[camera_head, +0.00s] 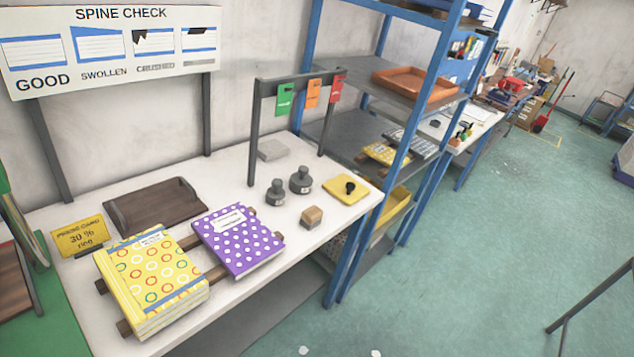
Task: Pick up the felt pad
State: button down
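No item is clearly labelled as the felt pad. My gripper is not in view, and nothing held shows.
On the white table (228,297) are a yellow ringed book (150,278), a purple dotted book (237,240), a brown tray (155,205), two dark weights (300,181) and a wooden block (312,216). A tag stand (254,135) rises behind. Blue shelving (388,150) borders the right; green floor (480,270) is open.

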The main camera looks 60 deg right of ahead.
aim_at(311, 217)
jog(key=k, duration=1.1)
jog(key=z, duration=0.3)
jog(key=i, duration=0.45)
jog(key=z, duration=0.7)
jog(key=i, duration=0.55)
jog(key=z, duration=0.2)
